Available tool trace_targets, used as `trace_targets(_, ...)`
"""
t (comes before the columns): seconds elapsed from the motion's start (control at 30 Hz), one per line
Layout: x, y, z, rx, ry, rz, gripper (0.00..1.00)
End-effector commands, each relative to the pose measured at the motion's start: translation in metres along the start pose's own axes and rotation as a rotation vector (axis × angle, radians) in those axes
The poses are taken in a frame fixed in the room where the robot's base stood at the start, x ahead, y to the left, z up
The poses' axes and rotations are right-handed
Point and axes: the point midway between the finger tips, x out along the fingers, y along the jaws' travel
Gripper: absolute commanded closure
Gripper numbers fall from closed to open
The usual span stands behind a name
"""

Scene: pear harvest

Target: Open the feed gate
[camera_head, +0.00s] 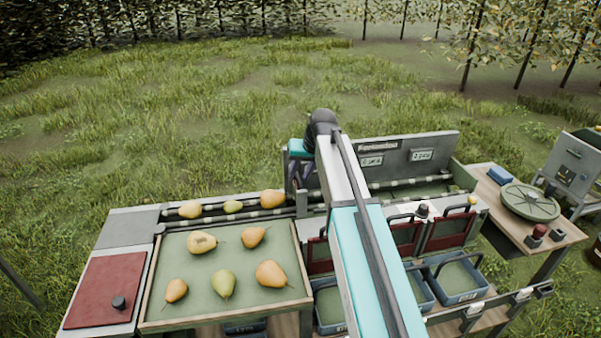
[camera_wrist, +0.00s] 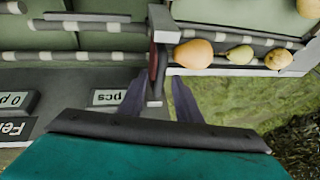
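My gripper (camera_wrist: 158,82) is open, its two dark fingers apart in the wrist view. In the head view my gripper (camera_head: 297,182) is over the right end of the pear lane, partly hidden by my arm. A thin upright dark red plate (camera_wrist: 153,62), which looks like the feed gate, stands at the lane's end between the fingertips in the picture. I cannot tell whether the fingers touch it. Three pears lie in a row on the lane (camera_head: 210,218) just beyond it, the nearest a yellow-orange pear (camera_head: 272,199). The plate is hidden in the head view.
A wooden-rimmed tray (camera_head: 299,262) with several pears stands in front of the lane. Red panels (camera_head: 448,233) and blue crates (camera_head: 462,298) are at the right.

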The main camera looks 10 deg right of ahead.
Motion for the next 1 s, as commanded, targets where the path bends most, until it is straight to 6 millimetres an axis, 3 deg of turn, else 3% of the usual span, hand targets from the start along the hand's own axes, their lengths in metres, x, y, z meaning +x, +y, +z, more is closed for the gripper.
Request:
trace_targets(0.33,0.002,0.001,0.000,0.000,0.000,0.000,0.69)
trace_targets(0.53,0.002,0.001,0.000,0.001,0.000,0.000,1.00)
trace_targets(0.8,0.000,0.000,-0.001,0.001,0.000,0.000,1.00)
trace_targets(1.0,-0.024,-0.005,-0.012,0.002,0.002,0.000,1.00)
